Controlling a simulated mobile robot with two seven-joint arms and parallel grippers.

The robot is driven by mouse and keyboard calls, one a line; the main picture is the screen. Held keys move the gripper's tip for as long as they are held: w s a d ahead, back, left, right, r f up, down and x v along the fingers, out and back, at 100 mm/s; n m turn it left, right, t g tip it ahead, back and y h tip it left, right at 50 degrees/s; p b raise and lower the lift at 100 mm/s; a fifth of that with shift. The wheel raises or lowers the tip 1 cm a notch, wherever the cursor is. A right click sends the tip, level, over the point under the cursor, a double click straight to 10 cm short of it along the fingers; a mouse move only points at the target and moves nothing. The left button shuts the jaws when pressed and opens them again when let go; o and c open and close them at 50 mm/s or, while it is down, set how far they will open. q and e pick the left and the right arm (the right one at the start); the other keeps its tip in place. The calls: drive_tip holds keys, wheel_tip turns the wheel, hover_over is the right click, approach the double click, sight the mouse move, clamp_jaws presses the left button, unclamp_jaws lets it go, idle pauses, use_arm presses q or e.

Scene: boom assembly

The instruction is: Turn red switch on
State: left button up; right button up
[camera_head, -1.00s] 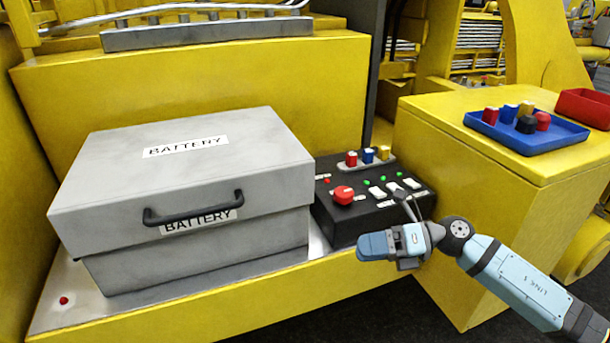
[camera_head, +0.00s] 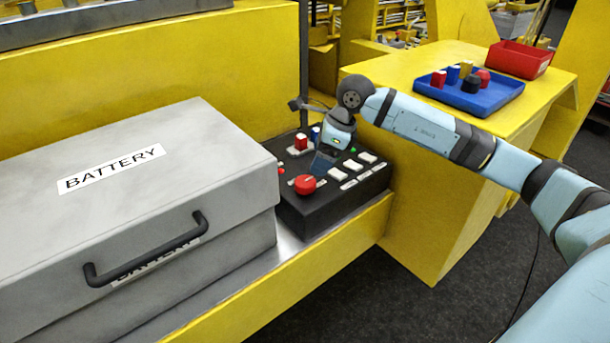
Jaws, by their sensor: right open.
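The black control box (camera_head: 345,200) stands right of the grey battery case. A round red knob (camera_head: 305,184) sits on the near left part of its top. My right gripper (camera_head: 322,162) points down over the box, just behind and right of the red knob. It is open and holds nothing that I can see. Whether a fingertip touches the knob I cannot tell. The yellow piece seen before is hidden by my gripper. My left gripper is out of view.
The grey battery case (camera_head: 150,200) with a black handle (camera_head: 145,250) fills the left. A blue tray (camera_head: 490,100) with several coloured pieces and a red bin (camera_head: 520,60) stand on the yellow cabinet (camera_head: 385,68) at the right.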

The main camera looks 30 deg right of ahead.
sight(306, 181)
drive_tip(key=p+x, duration=0.1)
drive_tip(key=x, duration=0.5)
drive_tip(key=shift+w+a+f, duration=0.2)
drive_tip(key=shift+w, duration=0.05)
drive_tip(key=shift+p+x, duration=0.35)
drive_tip(key=shift+x, duration=0.5)
drive_tip(key=shift+c, duration=0.3)
